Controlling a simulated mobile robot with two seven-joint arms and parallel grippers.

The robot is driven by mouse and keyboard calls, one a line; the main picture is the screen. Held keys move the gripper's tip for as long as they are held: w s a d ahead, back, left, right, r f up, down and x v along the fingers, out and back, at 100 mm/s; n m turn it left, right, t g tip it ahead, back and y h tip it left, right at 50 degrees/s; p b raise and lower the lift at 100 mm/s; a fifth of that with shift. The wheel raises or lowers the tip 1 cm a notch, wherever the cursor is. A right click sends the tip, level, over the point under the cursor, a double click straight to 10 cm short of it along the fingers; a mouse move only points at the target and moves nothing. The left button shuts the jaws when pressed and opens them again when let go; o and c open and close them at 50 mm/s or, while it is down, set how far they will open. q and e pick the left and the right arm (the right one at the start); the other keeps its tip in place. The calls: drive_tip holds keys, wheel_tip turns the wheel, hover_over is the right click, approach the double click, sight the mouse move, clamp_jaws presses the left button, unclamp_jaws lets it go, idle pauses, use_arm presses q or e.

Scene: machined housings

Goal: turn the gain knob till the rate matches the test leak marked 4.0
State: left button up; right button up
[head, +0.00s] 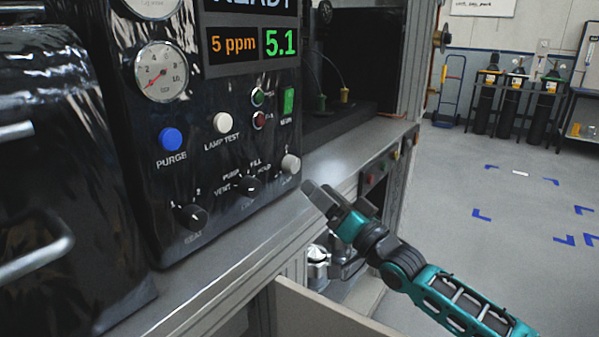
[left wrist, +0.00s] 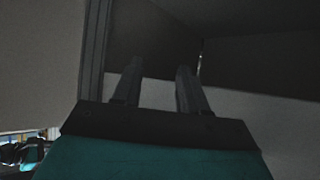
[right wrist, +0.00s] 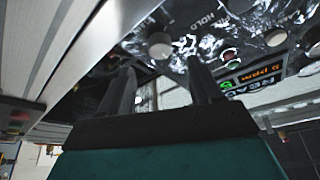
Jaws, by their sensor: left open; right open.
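The black control panel (head: 225,120) shows 5.1 in green on its display (head: 280,42), beside an orange 5 ppm. A pale round knob (head: 290,163) sits at the panel's lower right; its label is too blurred to read, so I cannot confirm it is the gain knob. It also shows in the right wrist view (right wrist: 160,45). My right gripper (head: 316,192) is open and empty, just below and right of that knob, apart from it. My left gripper (left wrist: 159,68) is open and empty in a dark cabinet-like space, outside the head view. No mark reading 4.0 is legible.
A black selector (head: 248,185) and another black knob (head: 192,216) sit left of the pale knob. The bench ledge (head: 235,238) runs below the panel. Silver parts (head: 318,260) stand under the ledge.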

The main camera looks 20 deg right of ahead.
sight(295, 169)
drive_tip(key=x, duration=0.7)
drive_tip(key=c, duration=1)
